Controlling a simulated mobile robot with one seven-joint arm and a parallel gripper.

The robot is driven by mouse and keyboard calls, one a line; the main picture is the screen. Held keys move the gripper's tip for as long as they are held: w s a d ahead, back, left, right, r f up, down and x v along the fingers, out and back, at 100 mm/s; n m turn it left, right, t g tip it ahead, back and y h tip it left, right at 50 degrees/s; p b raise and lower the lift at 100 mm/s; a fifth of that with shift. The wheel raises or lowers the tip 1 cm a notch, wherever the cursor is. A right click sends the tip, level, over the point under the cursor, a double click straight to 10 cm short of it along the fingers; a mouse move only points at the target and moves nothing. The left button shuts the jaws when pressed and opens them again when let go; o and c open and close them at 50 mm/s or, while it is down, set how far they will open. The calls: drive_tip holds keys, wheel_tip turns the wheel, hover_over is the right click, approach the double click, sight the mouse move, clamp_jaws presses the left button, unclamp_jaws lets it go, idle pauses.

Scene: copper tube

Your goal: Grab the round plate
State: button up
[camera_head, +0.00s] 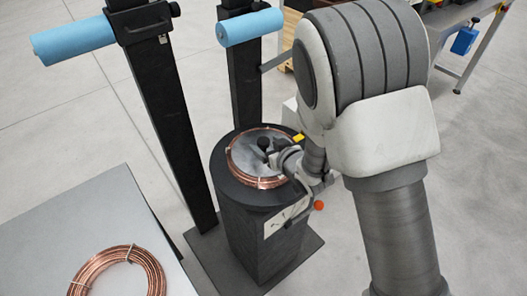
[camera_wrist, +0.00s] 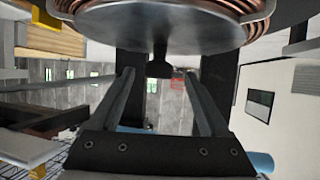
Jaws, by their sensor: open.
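The round plate (camera_head: 246,152) is a grey disc lying inside a copper coil (camera_head: 240,173) on top of a black pedestal. A black knob (camera_head: 263,143) stands up from its middle. In the wrist view, which appears upside down, the plate (camera_wrist: 160,32) fills the top and its knob (camera_wrist: 159,66) points down. My gripper (camera_wrist: 159,76) is open, with one finger on each side of the knob in that picture and a gap on both sides. In the head view my gripper (camera_head: 277,155) is beside the knob, partly hidden by my wrist.
Black posts with blue rollers (camera_head: 74,40) (camera_head: 250,27) stand behind and to the left of the pedestal (camera_head: 258,235). Another copper coil (camera_head: 80,283) lies on a grey table (camera_head: 82,228) at lower left. A workbench (camera_head: 455,14) is at upper right. Open floor lies between.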

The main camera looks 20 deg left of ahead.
sight(259, 139)
drive_tip(key=shift+x, duration=3)
drive_tip(key=shift+d, duration=0.1)
clamp_jaws()
